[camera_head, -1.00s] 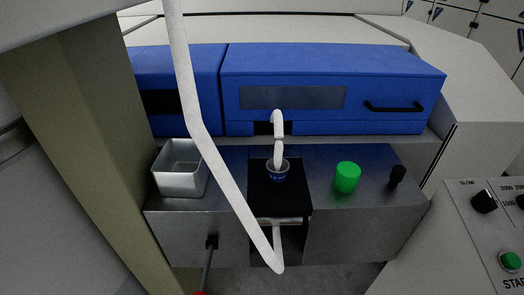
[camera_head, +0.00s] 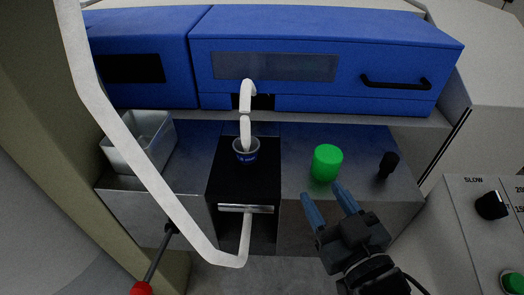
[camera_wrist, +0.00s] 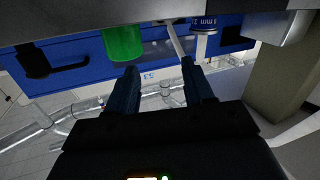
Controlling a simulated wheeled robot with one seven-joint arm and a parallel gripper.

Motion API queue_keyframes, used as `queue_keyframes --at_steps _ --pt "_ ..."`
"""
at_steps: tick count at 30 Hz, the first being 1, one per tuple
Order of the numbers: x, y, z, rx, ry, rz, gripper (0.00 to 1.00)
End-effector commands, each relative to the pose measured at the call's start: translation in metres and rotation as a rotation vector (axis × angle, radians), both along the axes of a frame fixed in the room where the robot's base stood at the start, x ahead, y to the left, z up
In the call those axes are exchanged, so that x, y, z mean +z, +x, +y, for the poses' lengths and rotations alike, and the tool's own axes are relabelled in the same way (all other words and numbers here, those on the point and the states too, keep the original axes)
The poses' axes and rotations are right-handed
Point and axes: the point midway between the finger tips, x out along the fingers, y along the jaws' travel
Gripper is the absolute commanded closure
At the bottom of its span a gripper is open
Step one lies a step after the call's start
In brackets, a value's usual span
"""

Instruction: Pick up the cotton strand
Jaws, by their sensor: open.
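A long white cotton strand (camera_head: 135,135) runs from the upper left of the head view down to a low bend, then rises to the metal bar in front of the black plate. A shorter white strand (camera_head: 246,98) comes from a slot in the blue machine and enters a small dark blue cup (camera_head: 246,151). My gripper (camera_head: 325,194) is open and empty, to the right of both strands, with its fingertips near the green cylinder. In the wrist view the open fingers (camera_wrist: 161,76) show with nothing between them. A thin pale piece there may be strand; I cannot tell.
A green cylinder (camera_head: 326,163) and a black knob (camera_head: 388,164) stand on the metal ledge. A metal box (camera_head: 137,146) stands left. The blue machine (camera_head: 320,90) is behind, a control panel (camera_head: 478,225) at right. A red-ended lever (camera_head: 152,262) is lower left.

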Motion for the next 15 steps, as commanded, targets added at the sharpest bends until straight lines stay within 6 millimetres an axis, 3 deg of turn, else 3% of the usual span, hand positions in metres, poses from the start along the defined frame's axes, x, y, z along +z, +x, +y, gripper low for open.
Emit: queue_keyframes --at_steps 1,6,10,15 --pt "0.008 0.018 0.022 0.016 0.022 -0.015 0.48" --pt "0.035 0.056 0.075 0.036 0.081 -0.023 0.48" --pt "0.049 0.071 0.101 0.046 0.117 -0.018 0.48" --pt "0.058 0.081 0.117 0.05 0.134 -0.014 0.48"
